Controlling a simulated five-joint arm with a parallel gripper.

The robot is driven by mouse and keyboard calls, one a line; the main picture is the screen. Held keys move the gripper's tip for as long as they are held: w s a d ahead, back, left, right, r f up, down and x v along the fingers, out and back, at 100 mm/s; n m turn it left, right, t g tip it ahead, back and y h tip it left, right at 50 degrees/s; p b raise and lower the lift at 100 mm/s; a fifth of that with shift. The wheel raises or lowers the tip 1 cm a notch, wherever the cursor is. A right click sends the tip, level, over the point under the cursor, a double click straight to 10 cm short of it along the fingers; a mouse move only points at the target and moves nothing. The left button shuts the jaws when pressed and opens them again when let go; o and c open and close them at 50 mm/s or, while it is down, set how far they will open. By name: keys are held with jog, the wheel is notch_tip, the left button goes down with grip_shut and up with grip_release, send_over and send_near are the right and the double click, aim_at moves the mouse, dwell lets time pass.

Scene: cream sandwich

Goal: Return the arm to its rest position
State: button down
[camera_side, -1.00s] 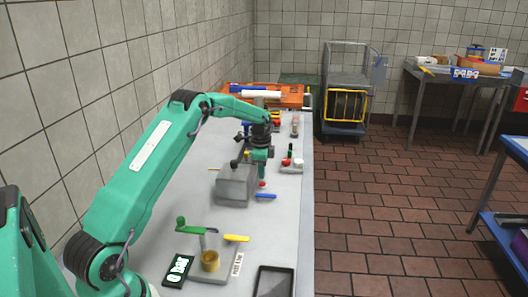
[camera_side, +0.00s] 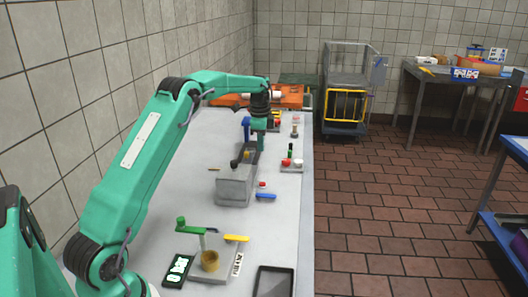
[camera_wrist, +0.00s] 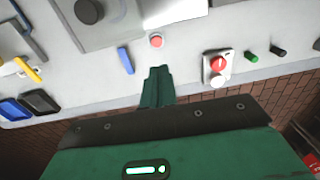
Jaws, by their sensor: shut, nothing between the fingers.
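My gripper (camera_side: 259,138) hangs above the middle of the grey bench (camera_side: 195,205) in the side view, with its fingers pointing down. Its green fingers (camera_wrist: 157,86) are together and hold nothing in the wrist view. My green arm stretches from the lower left of the side view, up and over to the far part of the bench. The fingers appear clear of the bench top, above its right side, behind the grey box (camera_side: 236,185).
A red button (camera_wrist: 156,41) and a blue bar (camera_wrist: 126,61) lie near the fingers. A small unit with a red knob (camera_wrist: 217,66) stands to their right. A black tray (camera_side: 274,282) and a stand with a brass cup (camera_side: 210,260) are at the near end.

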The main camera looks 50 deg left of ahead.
dwell(0.5)
jog(key=s+d+r+n+t, duration=0.3)
jog(key=s+d+r+n, duration=0.1)
jog(key=s+d+r, duration=0.95)
jog(key=s+d+f+n+t, duration=0.1)
jog(key=s+d+n, duration=0.1)
jog(key=s+d, duration=0.4)
jog(key=s+d+f+n+t, duration=0.1)
jog(key=s+d, duration=0.5)
jog(key=s, duration=0.7)
jog(key=shift+s+f+n, duration=0.2)
jog(key=shift+f+n, duration=0.4)
jog(key=shift+n, duration=0.4)
